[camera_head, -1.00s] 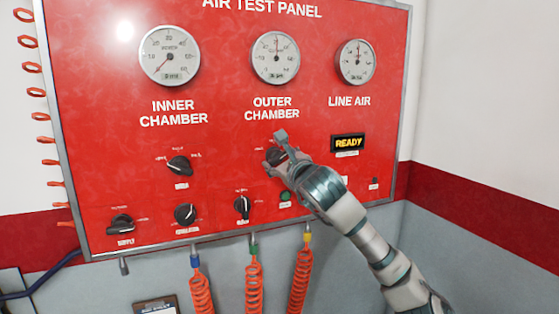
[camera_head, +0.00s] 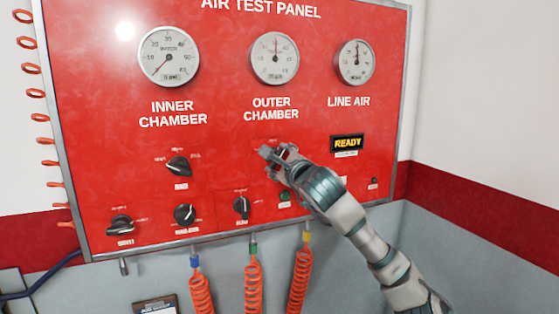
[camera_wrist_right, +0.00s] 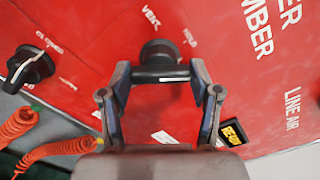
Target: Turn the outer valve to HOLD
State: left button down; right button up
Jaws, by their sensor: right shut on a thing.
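The outer valve, a black knob (camera_wrist_right: 160,53) below the OUTER CHAMBER lettering, is gripped by my right gripper (camera_wrist_right: 160,72). In the right wrist view, its handle bar lies between the two fingertips, one at each end. The VENT label is above the knob and the HOLD label is up and to the right of it. In the head view, my right gripper (camera_head: 272,160) reaches in from the lower right and hides most of this knob, so its pointer setting cannot be read there. My left gripper is not in view.
The red panel (camera_head: 100,80) carries the inner valve knob (camera_head: 179,166) to the left and several other knobs below. A green button (camera_head: 285,197) sits just under my gripper. The display (camera_head: 348,143) reads READY. Orange coiled hoses (camera_head: 253,280) hang below the panel.

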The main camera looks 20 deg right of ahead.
jog(key=shift+w+f+n+p, duration=0.15)
jog(key=shift+n+p, duration=0.5)
jog(key=shift+n, duration=2.55)
jog(key=shift+f, duration=0.15)
jog(key=o, duration=1.1)
jog(key=shift+o, duration=0.2)
jog(key=s, duration=1.1)
jog(key=shift+s+a, duration=0.2)
jog(key=shift+s, duration=0.15)
